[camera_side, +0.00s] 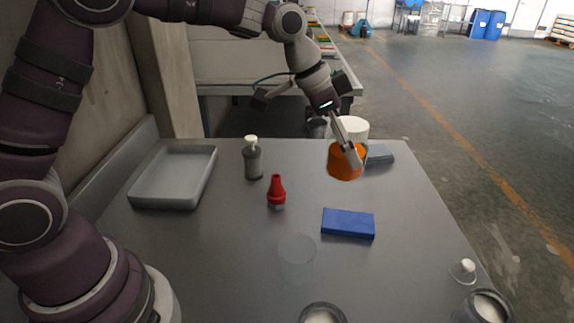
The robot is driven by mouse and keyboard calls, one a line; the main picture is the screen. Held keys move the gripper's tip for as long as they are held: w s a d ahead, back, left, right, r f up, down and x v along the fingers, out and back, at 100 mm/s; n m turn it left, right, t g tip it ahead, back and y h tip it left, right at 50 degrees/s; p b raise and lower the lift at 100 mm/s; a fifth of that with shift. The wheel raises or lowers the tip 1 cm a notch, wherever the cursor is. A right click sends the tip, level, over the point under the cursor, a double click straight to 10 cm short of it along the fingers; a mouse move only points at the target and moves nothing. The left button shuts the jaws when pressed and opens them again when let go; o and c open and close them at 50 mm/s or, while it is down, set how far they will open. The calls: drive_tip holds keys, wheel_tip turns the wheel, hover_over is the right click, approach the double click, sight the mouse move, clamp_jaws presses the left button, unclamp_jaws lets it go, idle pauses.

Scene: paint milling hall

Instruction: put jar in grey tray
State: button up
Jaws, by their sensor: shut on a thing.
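My gripper (350,155) is shut on an orange jar (344,168) at the right back of the table. One finger lies across the jar's near side and hides part of it. I cannot tell whether the jar's base touches the table. The grey tray (163,203) lies at the back left of the table, well to the left of my gripper, and is empty.
A blue block (348,223), a clear glass (297,260) and a white container (354,127) are nearby. Open jars stand at the front edge.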

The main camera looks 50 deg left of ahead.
drive_tip(key=a+n+t+y, duration=0.15)
drive_tip(key=a+n, duration=0.25)
drive_tip(key=a, duration=0.6)
drive_tip(key=n+y, duration=0.6)
drive_tip(key=n, duration=0.6)
hover_over(184, 171)
drive_tip(key=s+d, duration=0.2)
drive_tip(key=shift+g, duration=0.45)
drive_tip(key=f, duration=1.4)
drive_tip(key=shift+s+a+f, duration=0.15)
drive_tip(key=shift+a, duration=0.05)
drive_tip(key=shift+f, duration=0.1)
drive_tip(key=o, duration=1.2)
drive_tip(key=shift+o, duration=0.2)
